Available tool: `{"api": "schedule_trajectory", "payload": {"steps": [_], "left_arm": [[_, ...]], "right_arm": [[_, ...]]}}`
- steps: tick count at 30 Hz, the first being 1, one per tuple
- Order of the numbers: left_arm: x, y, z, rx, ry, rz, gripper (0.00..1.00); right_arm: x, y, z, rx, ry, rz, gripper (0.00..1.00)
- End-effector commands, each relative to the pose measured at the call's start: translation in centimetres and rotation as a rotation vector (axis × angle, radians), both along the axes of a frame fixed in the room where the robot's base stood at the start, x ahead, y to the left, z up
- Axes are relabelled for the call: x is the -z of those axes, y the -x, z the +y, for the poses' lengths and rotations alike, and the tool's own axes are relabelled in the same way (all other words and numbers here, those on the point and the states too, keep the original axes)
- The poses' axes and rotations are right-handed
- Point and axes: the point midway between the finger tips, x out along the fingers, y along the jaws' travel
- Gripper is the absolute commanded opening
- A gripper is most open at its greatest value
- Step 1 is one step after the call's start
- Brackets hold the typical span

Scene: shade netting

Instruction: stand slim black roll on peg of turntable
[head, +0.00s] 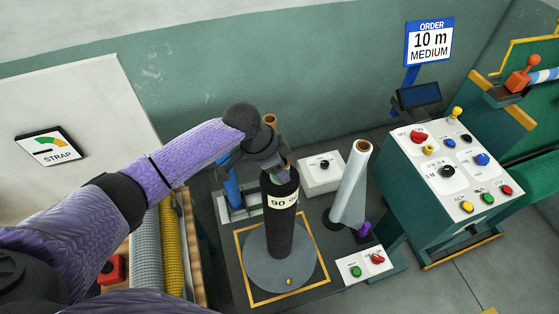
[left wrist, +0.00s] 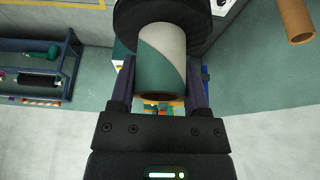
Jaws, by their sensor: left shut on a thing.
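The slim black roll (head: 280,230) is upright above the round grey plate of the turntable (head: 254,278), with a white "90" label around its upper part. My left gripper (head: 277,168) is shut on the roll's top end. In the left wrist view the fingers of my left gripper (left wrist: 160,78) flank the pale and green core (left wrist: 162,62), with the dark roll body (left wrist: 125,22) beyond. The peg is hidden by the roll. I cannot tell whether the roll's lower end touches the plate. My right gripper is not in view.
A white roll on a tan core (head: 351,190) stands right of the turntable. A small button box (head: 363,265) is in front, and a white box (head: 320,172) behind. A green control console (head: 440,170) is at right. Grey and yellow rolls (head: 170,245) lie at left.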

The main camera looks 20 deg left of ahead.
Motion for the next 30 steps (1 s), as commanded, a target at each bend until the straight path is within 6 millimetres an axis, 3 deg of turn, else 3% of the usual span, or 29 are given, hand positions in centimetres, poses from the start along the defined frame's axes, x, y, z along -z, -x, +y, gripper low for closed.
{"api": "schedule_trajectory", "payload": {"steps": [15, 29, 30], "left_arm": [[4.9, 0.0, -0.1, 0.000, 0.002, -0.001, 0.00], [5.3, 0.0, 0.0, 0.000, 0.002, -0.002, 0.00], [5.3, 0.0, 0.0, 0.000, 0.002, -0.002, 0.69]], "right_arm": [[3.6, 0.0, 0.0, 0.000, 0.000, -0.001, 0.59], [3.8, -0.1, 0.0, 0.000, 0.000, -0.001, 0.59], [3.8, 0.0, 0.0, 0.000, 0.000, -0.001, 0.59]]}}
